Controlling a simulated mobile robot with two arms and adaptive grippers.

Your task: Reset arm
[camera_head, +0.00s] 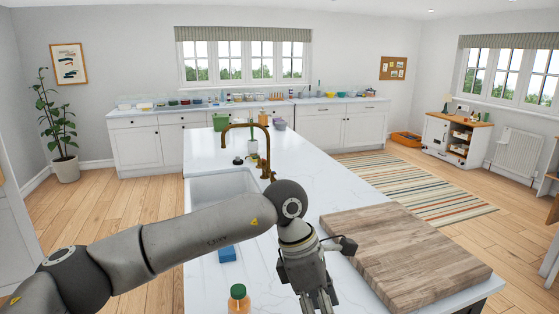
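My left arm reaches in from the lower left across the front of the white island. Its gripper (317,301) points down above the countertop, between a small orange bottle with a green cap (238,299) and a wooden board (402,258). The fingertips are cut off by the bottom edge, so whether the gripper is open or shut does not show. Nothing is visibly held in the part that shows. My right gripper is not in view.
The island (345,199) has a sink (215,188) with a brass faucet (262,150). A blue sponge-like block (227,254) lies near my forearm. Farther back stand a green box (221,122) and a small potted plant (253,147). The counter's middle right is clear.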

